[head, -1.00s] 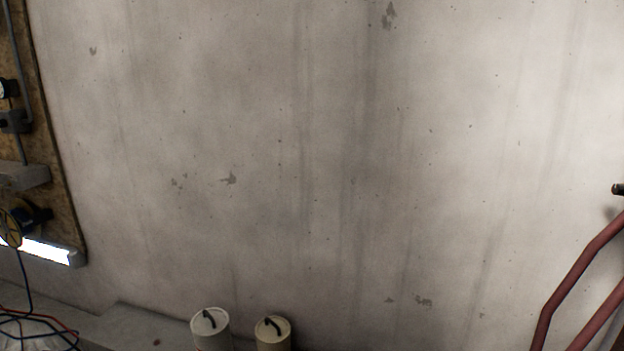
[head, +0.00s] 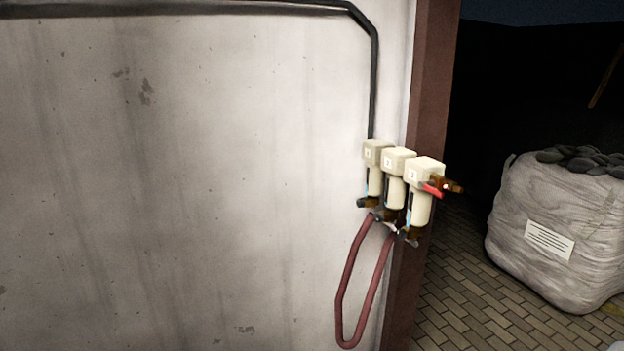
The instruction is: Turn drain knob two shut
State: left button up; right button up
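Three white filter units with blue sight strips hang side by side on the wall near its right edge in the head view: the left unit (head: 374,155), the middle unit (head: 397,165) and the right unit (head: 423,175). Small dark knobs sit under them: a left one (head: 367,203) and a right one (head: 411,238), with the one between partly hidden. Which way each knob is turned is too small to tell. A red lever (head: 432,190) and brass fitting (head: 452,186) are on the right unit. Neither of my grippers is in view.
A looped dark red hose (head: 345,285) hangs below the units. A black pipe (head: 374,80) runs down to them. A brown post (head: 430,90) ends the wall. A white bulk bag of stones (head: 555,225) stands on paving at the right.

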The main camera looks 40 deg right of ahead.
aim_at(378, 217)
jog(key=z, duration=1.65)
